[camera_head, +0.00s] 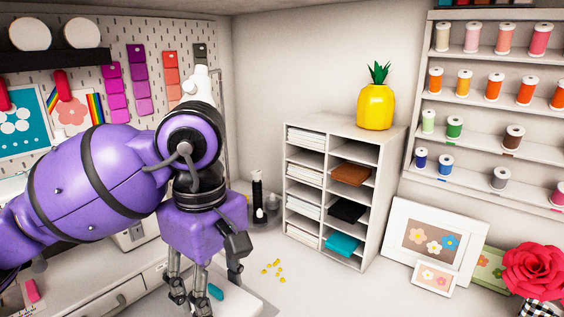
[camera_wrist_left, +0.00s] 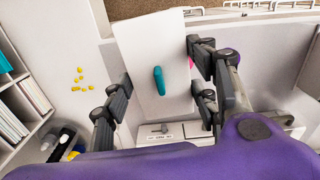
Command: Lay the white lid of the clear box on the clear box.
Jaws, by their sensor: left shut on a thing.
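A flat white panel with a teal handle, apparently the white lid (camera_head: 240,302), shows at the bottom of the head view, partly hidden by my left gripper. In the left wrist view the lid (camera_wrist_left: 146,45) lies between the fingers, with its teal handle (camera_wrist_left: 159,80) facing the camera. My left gripper (camera_head: 207,280) points down and is shut on the lid, with fingers on opposite sides of it. The left gripper (camera_wrist_left: 158,78) also shows in the wrist view. I cannot make out the clear box for certain in either view. My right gripper is not in view.
Several small yellow pieces (camera_head: 273,270) lie on the white counter. A round tray (camera_head: 264,220) with dark and white bottles stands behind them. A white shelf unit (camera_head: 340,190) and picture frames (camera_head: 425,240) stand right.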

